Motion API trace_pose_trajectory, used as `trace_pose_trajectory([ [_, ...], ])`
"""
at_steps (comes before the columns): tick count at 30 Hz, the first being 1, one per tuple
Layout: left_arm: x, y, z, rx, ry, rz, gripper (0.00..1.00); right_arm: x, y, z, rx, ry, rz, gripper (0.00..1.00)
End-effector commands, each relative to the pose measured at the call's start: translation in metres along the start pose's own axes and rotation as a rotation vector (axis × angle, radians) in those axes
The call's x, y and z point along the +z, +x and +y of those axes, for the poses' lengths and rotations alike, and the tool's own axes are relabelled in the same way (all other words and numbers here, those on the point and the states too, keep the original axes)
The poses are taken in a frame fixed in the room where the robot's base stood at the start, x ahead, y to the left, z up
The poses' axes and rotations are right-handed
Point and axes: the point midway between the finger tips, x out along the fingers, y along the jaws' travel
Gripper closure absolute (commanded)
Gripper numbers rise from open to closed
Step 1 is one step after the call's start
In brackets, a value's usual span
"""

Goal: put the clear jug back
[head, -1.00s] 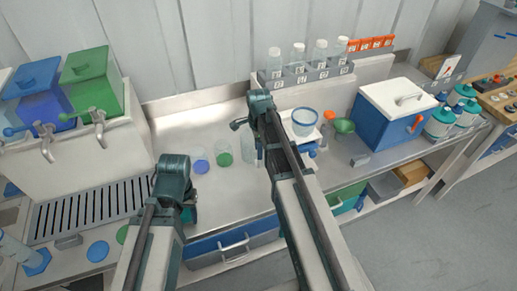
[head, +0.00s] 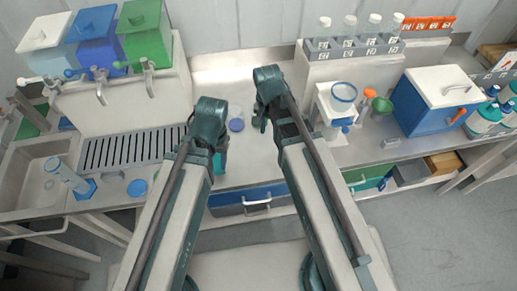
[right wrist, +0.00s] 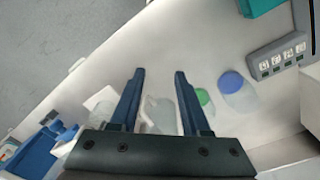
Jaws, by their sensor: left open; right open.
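In the right wrist view a clear jug (right wrist: 160,112) shows between the two fingers of my right gripper (right wrist: 160,74). The fingers are apart and not closed on it; I cannot tell how far below them it stands. In the head view my right gripper (head: 262,121) hangs over the steel worktop, and the arm hides the jug there. My left gripper (head: 221,158) is at the worktop's front, left of the right one, partly hidden by its own arm. It is open, and I see nothing held.
A blue-lidded container (right wrist: 231,82) and a green-lidded one (right wrist: 203,97) stand close beside the jug. Tanks with taps (head: 145,35) stand above a slotted drain (head: 125,151) at left. A bottle rack (head: 352,48) and a blue-white cooler (head: 437,98) are at right.

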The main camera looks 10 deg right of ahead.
Motion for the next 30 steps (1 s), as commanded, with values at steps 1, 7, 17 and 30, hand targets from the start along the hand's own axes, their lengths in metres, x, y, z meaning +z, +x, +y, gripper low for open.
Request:
trace_pose_trajectory([
  [1, 0.0, 0.0, 0.0, 0.0, 0.0, 0.0, 0.5, 0.028, -0.001, 0.003, 0.009, -0.163, 0.003, 0.53],
  [7, 0.0, 0.0, 0.0, 0.0, 0.0, 0.0, 0.5, 0.087, -0.002, 0.006, 0.041, -0.708, 0.006, 0.53],
  [17, 0.0, 0.0, 0.0, 0.0, 0.0, 0.0, 0.5, 0.113, -0.003, 0.009, 0.06, -0.994, 0.002, 0.53],
  [30, -0.002, 0.029, 0.003, 0.0, 0.001, 0.0, 0.5, 0.113, 0.026, 0.007, 0.059, -0.991, 0.003, 0.53],
])
